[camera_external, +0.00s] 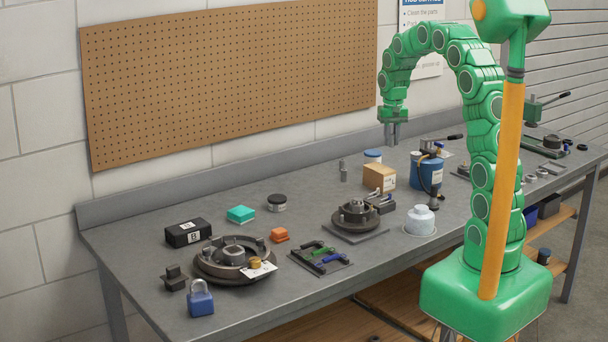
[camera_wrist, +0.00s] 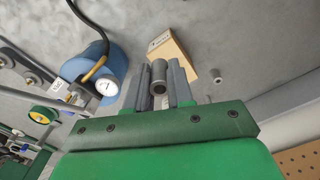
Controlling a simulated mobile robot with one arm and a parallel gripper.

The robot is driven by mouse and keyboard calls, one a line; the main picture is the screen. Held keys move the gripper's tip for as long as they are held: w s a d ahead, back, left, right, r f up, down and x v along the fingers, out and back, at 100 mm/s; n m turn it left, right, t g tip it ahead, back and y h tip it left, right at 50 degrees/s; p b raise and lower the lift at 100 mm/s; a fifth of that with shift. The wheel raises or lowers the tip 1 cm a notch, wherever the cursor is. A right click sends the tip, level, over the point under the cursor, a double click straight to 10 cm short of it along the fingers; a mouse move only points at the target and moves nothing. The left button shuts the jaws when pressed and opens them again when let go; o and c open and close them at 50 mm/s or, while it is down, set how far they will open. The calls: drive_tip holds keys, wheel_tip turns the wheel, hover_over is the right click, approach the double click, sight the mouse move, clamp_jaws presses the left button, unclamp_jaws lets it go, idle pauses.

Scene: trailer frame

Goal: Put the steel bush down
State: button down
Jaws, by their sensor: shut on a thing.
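My gripper (camera_external: 391,138) is high above the back part of the bench, near the wall, pointing down. In the wrist view my gripper (camera_wrist: 160,84) is shut on the steel bush (camera_wrist: 159,87), a short grey hollow cylinder. The bush is held clear of the bench, with its round open end toward the camera. In the outside view I cannot tell the bush apart from the fingers. The grey bench top (camera_external: 315,190) is below.
A cardboard box (camera_external: 379,178) and a blue pot (camera_external: 427,171) with hose and gauge stand below the gripper. A small grey cylinder (camera_external: 343,171) stands left of the box. Hub parts (camera_external: 355,217) sit further forward. Bare bench lies along the back left of the box.

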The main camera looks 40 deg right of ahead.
hover_over(380, 168)
wheel_tip(380, 168, down, 6)
drive_tip(key=shift+f, duration=0.2)
drive_tip(key=shift+w+f, duration=0.1)
drive_tip(key=shift+f, duration=1.55)
drive_tip(key=shift+f, duration=0.15)
drive_tip(key=c, duration=1)
unclamp_jaws()
